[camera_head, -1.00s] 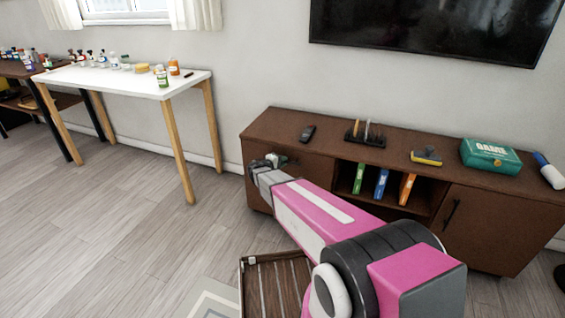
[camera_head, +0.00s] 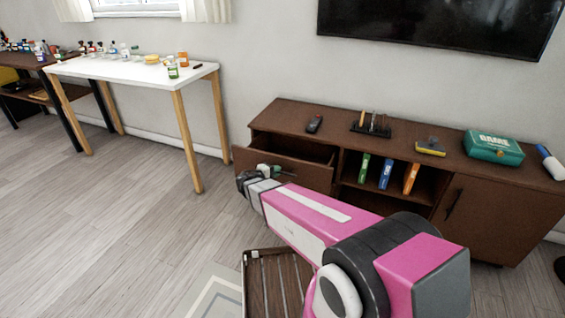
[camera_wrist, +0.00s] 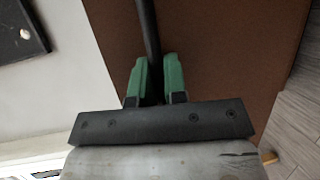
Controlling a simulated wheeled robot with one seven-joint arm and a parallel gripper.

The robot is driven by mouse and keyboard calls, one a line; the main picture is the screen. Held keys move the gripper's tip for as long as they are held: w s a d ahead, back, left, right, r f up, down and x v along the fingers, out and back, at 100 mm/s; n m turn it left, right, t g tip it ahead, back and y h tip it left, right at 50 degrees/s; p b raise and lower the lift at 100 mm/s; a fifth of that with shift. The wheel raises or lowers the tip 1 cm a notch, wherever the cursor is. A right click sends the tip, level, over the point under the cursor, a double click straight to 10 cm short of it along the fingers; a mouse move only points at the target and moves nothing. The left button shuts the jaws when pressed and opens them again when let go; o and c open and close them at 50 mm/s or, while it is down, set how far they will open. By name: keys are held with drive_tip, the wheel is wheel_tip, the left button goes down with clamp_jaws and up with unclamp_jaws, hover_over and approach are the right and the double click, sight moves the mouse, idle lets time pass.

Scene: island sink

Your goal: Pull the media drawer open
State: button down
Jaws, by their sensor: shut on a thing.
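The media drawer (camera_head: 285,172) is the left top drawer of the brown media console. It stands partly open, and its dark inside shows behind the front panel. In the wrist view, the drawer front (camera_wrist: 220,50) fills the middle and right. My gripper (camera_head: 268,171) is at the drawer front. In the wrist view, the green fingers of my gripper (camera_wrist: 155,80) are shut on the dark bar handle (camera_wrist: 148,30). Part of the drawer front's lower edge is behind my arm in the head view.
The console top holds a remote (camera_head: 314,124), a pen holder (camera_head: 371,126), a yellow-grey item (camera_head: 430,148) and a green game box (camera_head: 493,148). A white table (camera_head: 135,72) with bottles stands at the left. A slatted wooden item (camera_head: 270,285) is below my arm. The left floor is clear.

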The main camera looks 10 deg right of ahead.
drive_tip(key=s+a, duration=0.5)
drive_tip(key=s, duration=0.4)
drive_tip(key=shift+a, duration=0.1)
drive_tip(key=c, duration=1.2)
unclamp_jaws()
drive_tip(key=shift+s+a, duration=0.1)
drive_tip(key=v, duration=1)
drive_tip(key=shift+s+a+r, duration=0.1)
drive_tip(key=shift+s+a, duration=0.1)
